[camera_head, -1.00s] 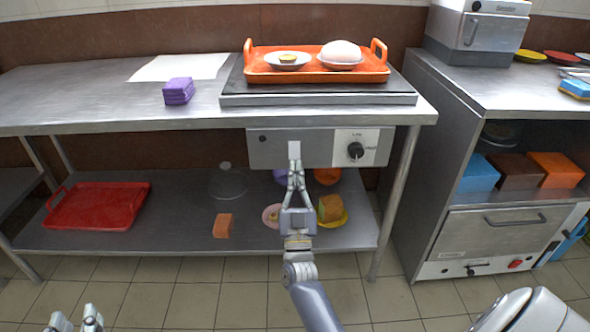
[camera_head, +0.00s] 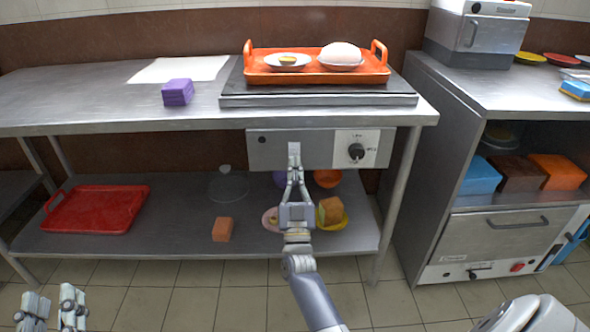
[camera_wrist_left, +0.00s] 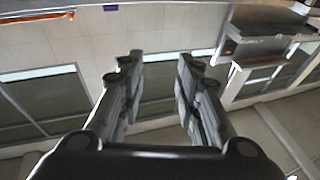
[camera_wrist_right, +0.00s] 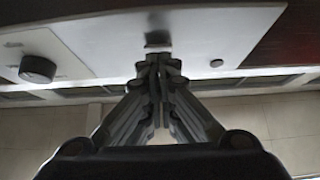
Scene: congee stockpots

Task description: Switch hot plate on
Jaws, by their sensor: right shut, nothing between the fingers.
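The hot plate (camera_head: 318,100) is a flat dark slab on the steel table. Below the table edge hangs its grey control box (camera_head: 290,152) with a black knob (camera_head: 356,151) on a white panel. The knob also shows at the left of the right wrist view (camera_wrist_right: 38,69). My right gripper (camera_head: 294,150) is shut and empty, its tips at the box front, left of the knob; whether they touch the box I cannot tell. My left gripper (camera_head: 54,296) is open and empty, low at the left, away from the box.
An orange tray (camera_head: 316,76) with dishes stands on the hot plate. A purple block stack (camera_head: 178,92) lies on the table. The lower shelf (camera_head: 170,237) holds a red tray (camera_head: 96,208) and several foods. A steel cabinet (camera_head: 440,140) stands at the right.

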